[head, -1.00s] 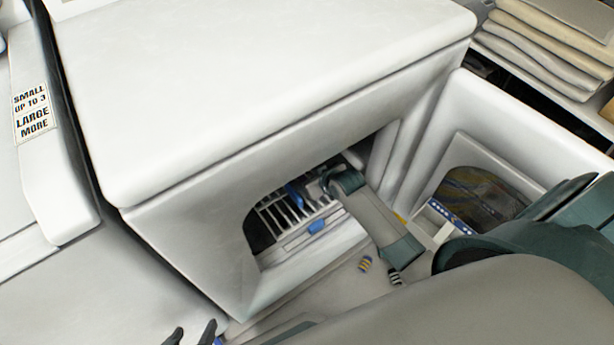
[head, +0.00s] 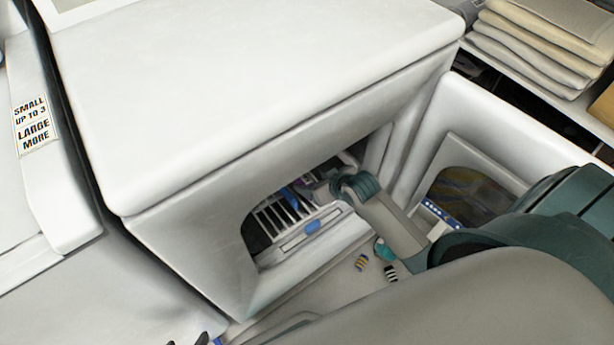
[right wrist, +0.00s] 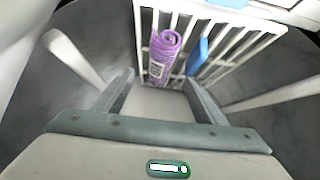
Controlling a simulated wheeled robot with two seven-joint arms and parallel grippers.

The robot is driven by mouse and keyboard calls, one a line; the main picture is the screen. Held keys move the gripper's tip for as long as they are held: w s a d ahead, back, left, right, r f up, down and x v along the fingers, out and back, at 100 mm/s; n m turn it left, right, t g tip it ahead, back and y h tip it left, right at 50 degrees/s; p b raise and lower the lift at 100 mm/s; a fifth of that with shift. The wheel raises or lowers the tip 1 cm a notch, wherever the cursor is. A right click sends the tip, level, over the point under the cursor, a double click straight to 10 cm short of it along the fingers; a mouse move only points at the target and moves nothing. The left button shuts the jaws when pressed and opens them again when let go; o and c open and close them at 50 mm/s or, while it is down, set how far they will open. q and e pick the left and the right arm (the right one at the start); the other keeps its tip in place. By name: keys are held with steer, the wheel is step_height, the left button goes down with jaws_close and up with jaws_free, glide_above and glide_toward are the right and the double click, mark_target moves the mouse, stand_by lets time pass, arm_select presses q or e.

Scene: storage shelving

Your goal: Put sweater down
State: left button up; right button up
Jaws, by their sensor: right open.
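A purple rolled cloth with a pale label, which may be the sweater (right wrist: 164,58), lies on a white slatted rack in the right wrist view. My right gripper (right wrist: 158,86) is open, with one finger on each side of the roll's near end. The fingers look clear of the roll. In the head view my right arm reaches into the opening of a white machine (head: 270,75), and its gripper fingers are hard to make out there. Two dark tips at the bottom edge seem to be my left gripper (head: 188,341), almost wholly cut off.
The white rack (right wrist: 225,28) also bears a blue piece (right wrist: 196,56) beside the roll. The opening's walls stand close around my right arm. A second white unit (head: 495,125) stands to the right. Folded cloths (head: 540,40) are stacked on a shelf at the upper right.

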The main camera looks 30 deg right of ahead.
arm_select(q)
steer(key=shift+s+a+f+g+p, duration=0.1)
steer(key=shift+s+a+g+p, duration=0.2)
steer(key=shift+s+a, duration=0.2)
arm_select(e)
steer(key=shift+v, duration=2.05)
arm_select(q)
steer(key=shift+w, duration=0.1)
arm_select(e)
steer(key=s+a+f+g, duration=0.1)
steer(key=s+a, duration=0.4)
steer(key=s, duration=0.6)
steer(key=s+a+f+g, duration=0.1)
steer(key=s+a+g, duration=0.2)
steer(key=s+a, duration=0.3)
steer(key=s, duration=0.5)
steer(key=shift+s+n, duration=0.3)
steer(key=shift+s, duration=0.05)
